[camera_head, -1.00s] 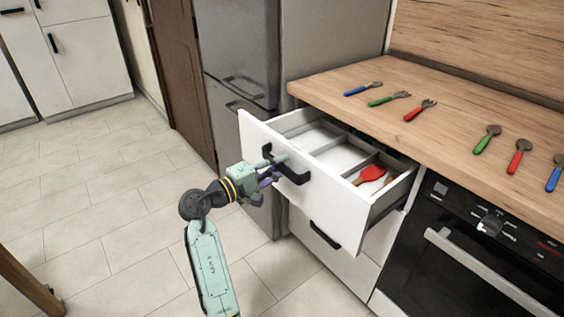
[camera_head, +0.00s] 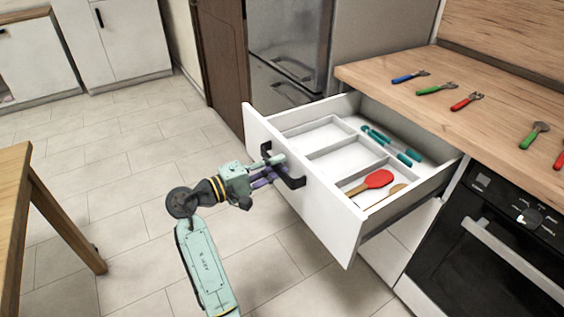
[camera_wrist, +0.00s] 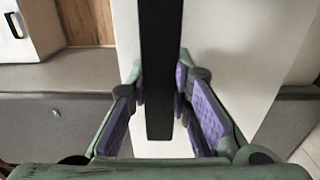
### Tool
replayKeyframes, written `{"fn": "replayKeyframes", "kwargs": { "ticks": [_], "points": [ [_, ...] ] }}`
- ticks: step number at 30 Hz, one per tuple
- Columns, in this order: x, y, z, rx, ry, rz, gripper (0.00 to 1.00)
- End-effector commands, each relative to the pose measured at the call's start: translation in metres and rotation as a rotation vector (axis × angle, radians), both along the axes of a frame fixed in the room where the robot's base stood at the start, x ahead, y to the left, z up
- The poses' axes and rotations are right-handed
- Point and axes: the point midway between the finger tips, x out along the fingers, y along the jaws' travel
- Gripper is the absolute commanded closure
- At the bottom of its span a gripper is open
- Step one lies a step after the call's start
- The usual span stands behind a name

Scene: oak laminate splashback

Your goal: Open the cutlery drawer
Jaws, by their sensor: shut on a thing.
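The white cutlery drawer (camera_head: 318,222) is pulled well out from under the counter. Its grey-white divided insert shows, holding a red spatula (camera_head: 374,182), a wooden-looking utensil (camera_head: 393,191) and teal-handled utensils (camera_head: 392,146) at the back. My gripper (camera_head: 276,171) is at the black drawer handle (camera_head: 293,181) on the front panel. In the wrist view, the dark handle (camera_wrist: 159,70) runs between the purple finger pads of my gripper (camera_wrist: 160,105), and the gripper is shut on it. My fingers hide part of the handle in the head view.
On the wooden counter (camera_head: 400,95) lie several blue, green and red-handled utensils. A black oven (camera_head: 480,240) stands right of the drawer, a fridge (camera_head: 290,60) behind it. A wooden table (camera_head: 15,190) is at left. Tiled floor (camera_head: 130,160) between is clear.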

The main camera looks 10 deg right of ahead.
Motion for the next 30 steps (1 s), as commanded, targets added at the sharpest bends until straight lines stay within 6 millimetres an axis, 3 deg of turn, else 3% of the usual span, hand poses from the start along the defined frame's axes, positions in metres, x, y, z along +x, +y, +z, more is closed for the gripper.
{"fn": "replayKeyframes", "kwargs": {
  "ticks": [11, 12, 18, 21, 30],
  "points": [
    [-0.0007, 0.0012, -0.0002, 0.000, 0.000, -0.001, 1.00],
    [-0.0006, 0.0012, -0.0002, 0.000, 0.000, -0.001, 0.79],
    [-0.0005, 0.0012, -0.0001, 0.000, 0.000, 0.000, 0.65],
    [-0.0004, 0.0011, -0.0001, 0.000, 0.000, 0.000, 0.60],
    [-0.0008, 0.0031, 0.0000, 0.000, 0.000, 0.000, 0.60]
  ]
}}
